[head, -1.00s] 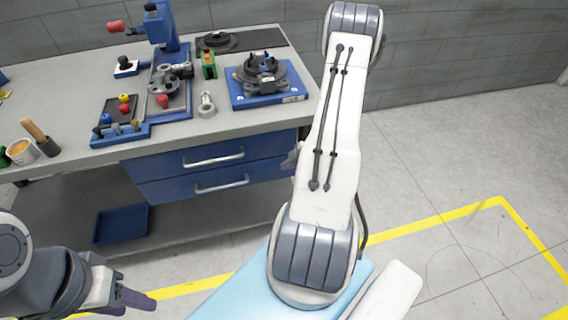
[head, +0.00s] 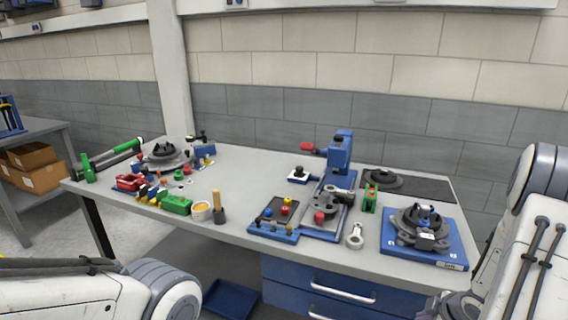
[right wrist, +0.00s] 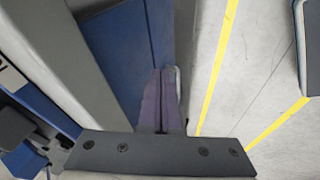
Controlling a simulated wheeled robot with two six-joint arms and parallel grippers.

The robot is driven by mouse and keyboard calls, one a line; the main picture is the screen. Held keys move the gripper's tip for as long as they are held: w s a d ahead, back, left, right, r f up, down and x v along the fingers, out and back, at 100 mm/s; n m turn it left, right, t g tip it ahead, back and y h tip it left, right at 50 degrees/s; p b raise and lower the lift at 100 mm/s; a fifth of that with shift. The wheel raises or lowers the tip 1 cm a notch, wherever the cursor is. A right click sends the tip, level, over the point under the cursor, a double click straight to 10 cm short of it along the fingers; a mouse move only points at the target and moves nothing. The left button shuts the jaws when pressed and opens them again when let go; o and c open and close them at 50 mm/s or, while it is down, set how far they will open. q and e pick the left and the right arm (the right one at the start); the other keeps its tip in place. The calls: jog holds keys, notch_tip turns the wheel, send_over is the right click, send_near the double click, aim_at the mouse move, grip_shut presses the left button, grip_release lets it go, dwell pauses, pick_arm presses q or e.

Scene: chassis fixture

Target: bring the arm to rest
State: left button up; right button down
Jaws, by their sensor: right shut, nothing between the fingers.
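My right arm (head: 522,250) stands at the right edge of the head view, beside the workbench's right end. My right gripper (right wrist: 161,100) shows in the right wrist view with its two purple-grey fingers together and nothing between them. It points down past the bench edge, beside the blue drawer front (right wrist: 125,60). My left arm (head: 75,290) crosses the lower left of the head view, and its gripper is out of the frame.
A blue bin (head: 230,299) lies below.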

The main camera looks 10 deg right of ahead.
jog(key=w+a+r+m+g+h, duration=0.1)
jog(key=w+a+r+h, duration=0.1)
jog(key=w+a+r, duration=0.55)
jog(key=s+a+r+m+g+p, duration=0.1)
jog(key=s+a+r, duration=0.15)
jog(key=a, duration=0.55)
jog(key=s+a+r, duration=0.1)
jog(key=a+r, duration=0.3)
jog(key=a, duration=0.3)
jog(key=s+a+r+g+y, duration=0.1)
jog(key=s+a+r+g, duration=0.1)
jog(key=s+a, duration=0.6)
jog(key=s+a+r+m+g+y+p, duration=0.1)
jog(key=s+a+r, duration=0.3)
jog(key=s+a, duration=0.4)
jog(key=s+y, duration=0.1)
jog(key=s, duration=0.2)
jog(key=shift+s+a+r+g, duration=0.3)
jog(key=shift+a+r+g, duration=0.05)
jog(key=shift+a+g, duration=0.05)
jog(key=shift+d, duration=0.1)
